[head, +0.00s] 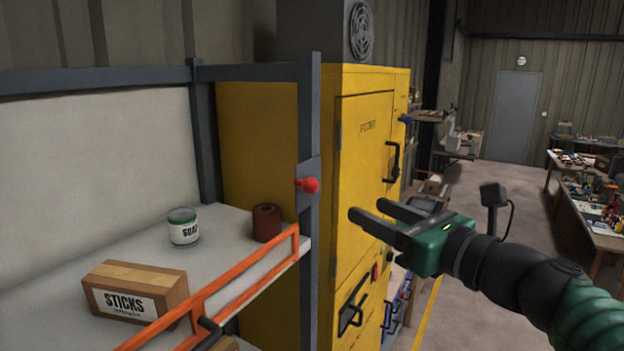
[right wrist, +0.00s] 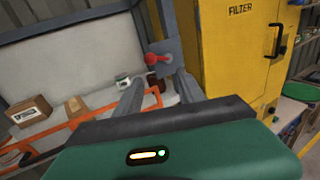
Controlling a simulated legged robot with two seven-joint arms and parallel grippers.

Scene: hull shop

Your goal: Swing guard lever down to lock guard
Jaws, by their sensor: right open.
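The guard lever (head: 308,185) is red with a round knob and sits on a plate on the grey front post of the shelf. In the right wrist view the lever (right wrist: 157,60) sticks out sideways from its plate, not hanging down. The orange guard (head: 245,285) runs along the shelf's front edge, with its end at the post below the lever. My right gripper (head: 367,210) is open and empty, to the right of the lever and apart from it. In the right wrist view its fingers (right wrist: 158,80) point towards the lever. My left gripper is not in view.
On the shelf (head: 225,250) stand a box marked STICKS (head: 135,292), a labelled can (head: 183,227) and a brown roll (head: 266,222). A yellow filter cabinet (head: 365,160) with black handles stands just behind the post. Open floor (head: 480,210) lies to the right, before cluttered benches.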

